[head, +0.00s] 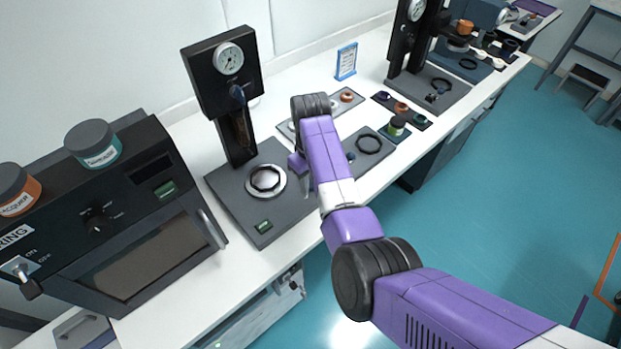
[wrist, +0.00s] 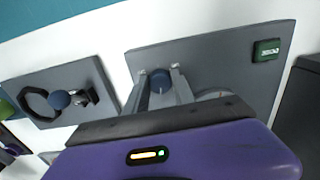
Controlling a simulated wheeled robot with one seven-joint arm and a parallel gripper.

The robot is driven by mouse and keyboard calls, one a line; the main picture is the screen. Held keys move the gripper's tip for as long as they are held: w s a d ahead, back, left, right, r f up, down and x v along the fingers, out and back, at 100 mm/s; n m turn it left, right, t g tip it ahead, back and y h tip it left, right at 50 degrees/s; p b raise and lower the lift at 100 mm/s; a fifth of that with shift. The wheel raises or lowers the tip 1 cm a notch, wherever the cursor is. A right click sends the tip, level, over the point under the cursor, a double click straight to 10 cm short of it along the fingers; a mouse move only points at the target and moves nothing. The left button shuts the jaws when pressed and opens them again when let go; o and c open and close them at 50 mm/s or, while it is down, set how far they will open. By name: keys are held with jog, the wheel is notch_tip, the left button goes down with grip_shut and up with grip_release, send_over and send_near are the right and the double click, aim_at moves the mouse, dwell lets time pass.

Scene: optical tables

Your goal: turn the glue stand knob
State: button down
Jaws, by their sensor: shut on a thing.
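A dark blue round knob (wrist: 161,80) stands on a grey base plate (wrist: 218,62) in the wrist view. My gripper (wrist: 158,72) has one finger on each side of the knob and is shut on it. In the head view my gripper (head: 304,186) reaches down at the right edge of the base of a black stand (head: 222,80) with a round gauge; the arm hides the knob there. This base carries a silver ring (head: 266,180) and a small green label (head: 263,226), which also shows in the wrist view (wrist: 267,50).
A neighbouring plate (wrist: 78,73) holds a black ring (wrist: 36,103) and another blue knob (wrist: 60,99), close beside my gripper. A black oven (head: 140,240) with jars on top stands at left. Another gauge stand (head: 404,45) is farther back. Teal floor lies open at right.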

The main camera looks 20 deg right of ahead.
jog(key=shift+n, duration=0.9)
jog(key=shift+r, duration=0.1)
jog(key=shift+w, duration=0.1)
jog(key=c, duration=1.1)
grip_release()
jog(key=shift+o, duration=0.2)
jog(key=shift+r, duration=0.1)
notch_tip(320, 180, up, 8)
jog(key=shift+f+b, duration=0.2)
jog(key=shift+b, duration=0.5)
